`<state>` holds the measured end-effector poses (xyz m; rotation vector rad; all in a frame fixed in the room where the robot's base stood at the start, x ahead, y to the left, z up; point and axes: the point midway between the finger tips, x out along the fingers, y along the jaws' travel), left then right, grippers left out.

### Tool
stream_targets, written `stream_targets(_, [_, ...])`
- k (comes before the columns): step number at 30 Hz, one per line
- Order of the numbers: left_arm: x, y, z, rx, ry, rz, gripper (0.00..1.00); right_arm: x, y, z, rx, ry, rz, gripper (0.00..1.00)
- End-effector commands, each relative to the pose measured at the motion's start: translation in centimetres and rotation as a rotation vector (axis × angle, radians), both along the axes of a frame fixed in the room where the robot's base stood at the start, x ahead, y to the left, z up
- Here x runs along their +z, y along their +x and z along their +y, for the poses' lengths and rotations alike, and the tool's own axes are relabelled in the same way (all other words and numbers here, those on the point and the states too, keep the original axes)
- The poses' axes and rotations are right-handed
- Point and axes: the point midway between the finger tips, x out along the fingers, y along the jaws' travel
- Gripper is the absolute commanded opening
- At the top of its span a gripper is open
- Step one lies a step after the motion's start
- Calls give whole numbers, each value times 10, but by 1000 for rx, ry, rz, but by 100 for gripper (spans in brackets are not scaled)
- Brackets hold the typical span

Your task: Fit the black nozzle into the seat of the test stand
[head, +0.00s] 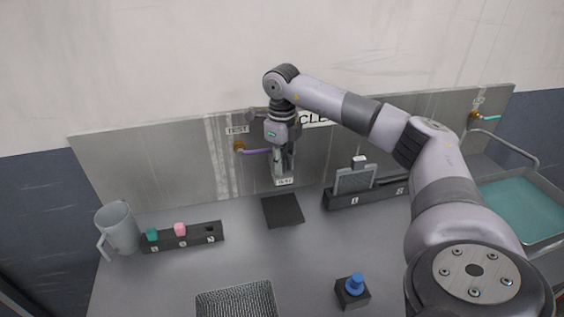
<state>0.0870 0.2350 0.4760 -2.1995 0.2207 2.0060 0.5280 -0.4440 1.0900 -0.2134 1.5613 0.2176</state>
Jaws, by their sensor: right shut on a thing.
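I cannot tell whether the nozzle touches the seat. A dark rack (183,240) at the left holds a teal nozzle (152,235) and a pink nozzle (180,229); its third place looks dark. My left gripper is out of view.
A grey mug (118,229) stands left of the rack. A black mat (283,210) lies below the gripper. A slotted holder (365,192), a blue knob on a black block (355,283), a mesh tray (237,302) and a teal basin (525,208) stand around.

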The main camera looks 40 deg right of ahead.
Motion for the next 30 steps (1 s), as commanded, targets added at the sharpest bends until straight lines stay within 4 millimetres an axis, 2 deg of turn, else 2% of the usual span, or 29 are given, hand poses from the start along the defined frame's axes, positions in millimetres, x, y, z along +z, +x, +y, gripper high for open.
stream_targets(1, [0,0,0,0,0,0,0,0,0,0,0,0,-1,0])
stream_targets(2, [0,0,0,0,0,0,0,0,0,0,0,0,-1,19])
stream_targets(12, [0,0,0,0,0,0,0,0,0,0,0,0,0,42])
stream_targets(23, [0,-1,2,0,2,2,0,4,0,0,0,0,-1,42])
stream_targets(26, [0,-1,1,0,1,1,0,16,1,0,0,0,-5,42])
stream_targets(30, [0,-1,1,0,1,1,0,44,2,0,0,1,-7,42])
